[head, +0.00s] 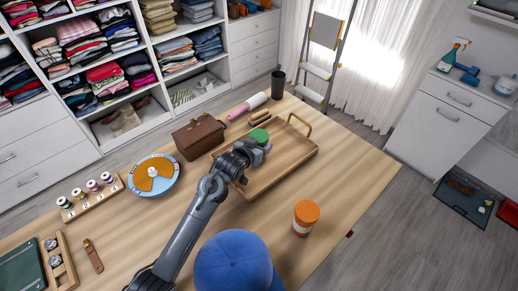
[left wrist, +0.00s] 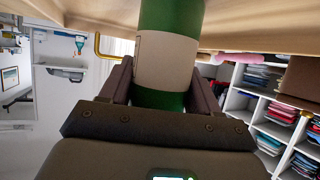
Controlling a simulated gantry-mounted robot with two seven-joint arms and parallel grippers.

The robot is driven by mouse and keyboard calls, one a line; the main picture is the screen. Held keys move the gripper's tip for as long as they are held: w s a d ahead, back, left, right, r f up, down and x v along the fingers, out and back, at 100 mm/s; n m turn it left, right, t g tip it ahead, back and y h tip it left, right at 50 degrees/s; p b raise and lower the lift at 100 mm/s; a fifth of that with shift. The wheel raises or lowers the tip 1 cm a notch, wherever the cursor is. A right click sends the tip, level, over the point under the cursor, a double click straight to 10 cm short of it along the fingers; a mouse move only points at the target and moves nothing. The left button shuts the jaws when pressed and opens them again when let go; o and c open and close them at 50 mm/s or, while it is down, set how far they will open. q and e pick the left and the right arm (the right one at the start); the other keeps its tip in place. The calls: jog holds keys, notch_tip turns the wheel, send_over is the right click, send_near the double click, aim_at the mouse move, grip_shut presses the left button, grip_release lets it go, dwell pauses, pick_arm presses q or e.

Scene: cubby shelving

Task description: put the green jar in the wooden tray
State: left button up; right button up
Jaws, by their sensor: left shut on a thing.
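The green jar shows its green lid (head: 260,135) in the head view, over the wooden tray (head: 284,169). In the left wrist view the jar (left wrist: 167,62) is green with a pale label and stands between both fingers. My left gripper (head: 252,150) is shut on the jar; it also shows in the left wrist view (left wrist: 160,85). The gripper hides most of the jar in the head view, so I cannot tell whether its base touches the tray floor. The tray has a brass handle (head: 300,124) at its far end. My right gripper is not in view.
A brown leather box (head: 199,137) stands left of the tray, with a pink-and-white roller (head: 247,106) and a dark cup (head: 278,84) behind. An orange-lidded jar (head: 306,216) and a blue cap (head: 234,262) are nearer. A round dial board (head: 153,174) lies left.

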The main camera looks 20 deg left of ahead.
pick_arm(q)
jog(key=shift+r, duration=0.15)
jog(key=o, duration=1.1)
jog(key=shift+f, duration=0.2)
jog(key=shift+r, duration=0.15)
jog(key=shift+s+r, duration=0.15)
jog(key=shift+s, duration=0.05)
jog(key=p+v, duration=0.2)
jog(key=v, duration=0.9)
jog(key=shift+s, duration=0.2)
